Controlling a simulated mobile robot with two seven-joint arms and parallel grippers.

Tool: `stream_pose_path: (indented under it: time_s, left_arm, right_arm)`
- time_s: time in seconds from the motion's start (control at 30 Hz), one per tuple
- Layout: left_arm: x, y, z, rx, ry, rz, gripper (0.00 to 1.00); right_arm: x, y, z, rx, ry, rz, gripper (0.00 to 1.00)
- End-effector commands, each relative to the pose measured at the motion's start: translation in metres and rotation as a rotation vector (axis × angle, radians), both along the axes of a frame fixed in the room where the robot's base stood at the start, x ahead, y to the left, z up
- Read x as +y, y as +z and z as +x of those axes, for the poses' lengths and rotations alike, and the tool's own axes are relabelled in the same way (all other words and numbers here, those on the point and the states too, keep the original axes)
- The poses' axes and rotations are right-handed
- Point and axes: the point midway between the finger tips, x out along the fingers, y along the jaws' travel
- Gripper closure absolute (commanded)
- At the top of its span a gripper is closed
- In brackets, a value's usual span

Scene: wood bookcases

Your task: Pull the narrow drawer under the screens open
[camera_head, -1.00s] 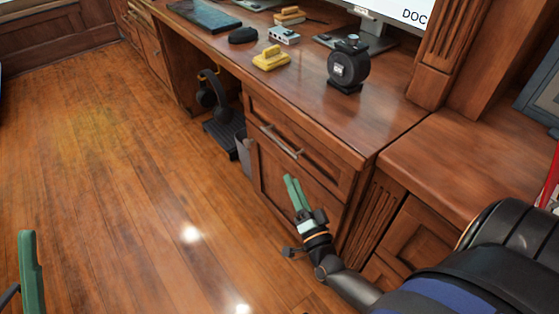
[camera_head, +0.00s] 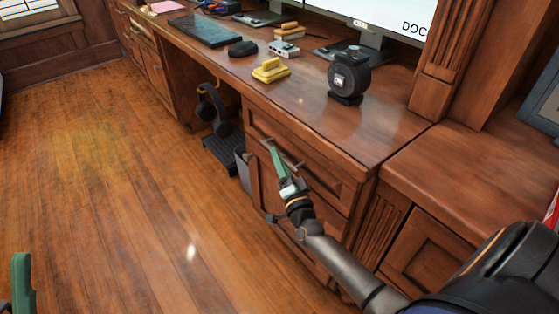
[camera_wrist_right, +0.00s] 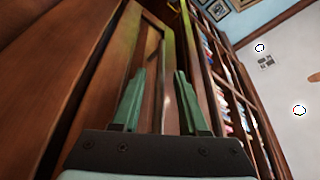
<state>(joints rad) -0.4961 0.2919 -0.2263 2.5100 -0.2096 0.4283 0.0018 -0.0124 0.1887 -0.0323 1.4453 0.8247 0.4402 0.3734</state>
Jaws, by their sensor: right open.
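The narrow wooden drawer (camera_head: 318,175) is in the desk's right pedestal, below the desktop with the screens. It looks shut. Its metal bar handle (camera_head: 297,165) is partly covered by my right gripper (camera_head: 276,160), whose green fingers are at the handle in the head view. Whether they touch it or surround it I cannot tell. In the right wrist view the right gripper (camera_wrist_right: 157,82) is open, its two green fingers apart with nothing clearly between them, beside wooden panels. My left gripper (camera_head: 22,280) shows only as one green finger at the lower left.
The desktop carries a black round device (camera_head: 348,75), a yellow object (camera_head: 270,70), a mouse (camera_head: 242,48) and a monitor stand (camera_head: 357,50). Headphones (camera_head: 215,110) stand under the desk. The wooden floor (camera_head: 120,180) left of the drawers is clear.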

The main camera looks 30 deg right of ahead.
Motion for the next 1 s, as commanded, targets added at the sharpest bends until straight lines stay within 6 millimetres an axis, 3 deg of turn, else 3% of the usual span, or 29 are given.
stream_pose_path:
  time_s: [0.23, 0.6, 1.0]
  left_arm:
    - [-0.0002, 0.0001, 0.0001, 0.001, -0.001, -0.001, 0.50]
    - [-0.0005, -0.0001, 0.0001, 0.002, -0.002, 0.000, 0.50]
    - [-0.0008, -0.0002, 0.0000, 0.002, -0.002, 0.001, 0.50]
  right_arm:
    - [-0.0003, 0.0003, 0.0005, 0.000, 0.000, 0.000, 0.58]
    - [0.0000, 0.0003, 0.0002, 0.000, 0.000, 0.000, 0.99]
    - [0.0001, 0.0002, 0.0002, 0.000, 0.000, 0.000, 1.00]
